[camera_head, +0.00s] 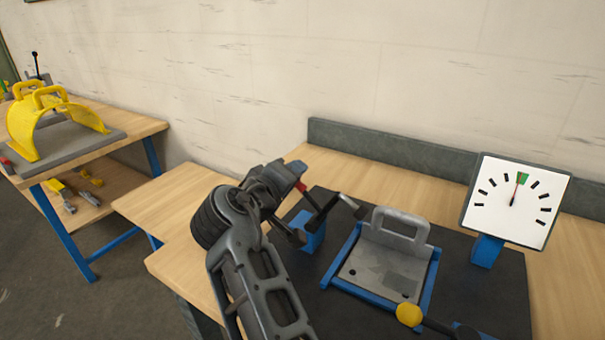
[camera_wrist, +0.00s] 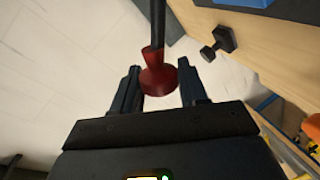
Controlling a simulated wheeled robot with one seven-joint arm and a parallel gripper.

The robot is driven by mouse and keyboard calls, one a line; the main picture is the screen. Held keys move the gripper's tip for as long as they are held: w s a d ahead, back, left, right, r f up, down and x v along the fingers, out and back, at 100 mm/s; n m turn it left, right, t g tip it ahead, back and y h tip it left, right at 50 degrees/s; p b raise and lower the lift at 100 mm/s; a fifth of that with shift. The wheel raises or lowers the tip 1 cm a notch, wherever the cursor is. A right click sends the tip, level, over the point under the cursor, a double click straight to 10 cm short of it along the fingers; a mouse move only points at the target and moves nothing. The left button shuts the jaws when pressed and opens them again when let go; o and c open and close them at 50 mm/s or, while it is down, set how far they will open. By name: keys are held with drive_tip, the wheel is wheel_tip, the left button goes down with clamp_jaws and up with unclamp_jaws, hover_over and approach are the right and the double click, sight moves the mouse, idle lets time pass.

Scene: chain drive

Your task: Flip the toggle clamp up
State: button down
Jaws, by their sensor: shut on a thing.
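The toggle clamp stands on a blue block (camera_head: 309,231) left of the blue-edged fixture in the head view. Its dark lever (camera_wrist: 158,25) ends in a red knob (camera_wrist: 158,80), which shows between my fingers in the wrist view. My gripper (camera_wrist: 159,70) is shut on this red knob, one dark finger on each side. In the head view the red knob (camera_head: 301,187) shows beside my gripper, above and left of the block. My gripper hides part of the clamp there. A dark arm with a pale end (camera_head: 350,204) reaches right toward the fixture.
A grey plate with a handle (camera_head: 385,262) sits in the blue-edged fixture on a dark mat (camera_head: 490,305). A white gauge (camera_head: 516,201) stands at right. A yellow knob (camera_head: 409,314) is in front. A second table (camera_head: 135,128) holds a yellow guard (camera_head: 40,118).

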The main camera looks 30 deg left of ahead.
drive_tip(key=shift+a+f+n+h, duration=0.8)
drive_tip(key=shift+a+f+n, duration=0.4)
drive_tip(key=shift+n, duration=0.1)
drive_tip(key=c, duration=0.7)
unclamp_jaws()
drive_tip(key=shift+b+v, duration=0.55)
drive_tip(key=shift+v, duration=3.3)
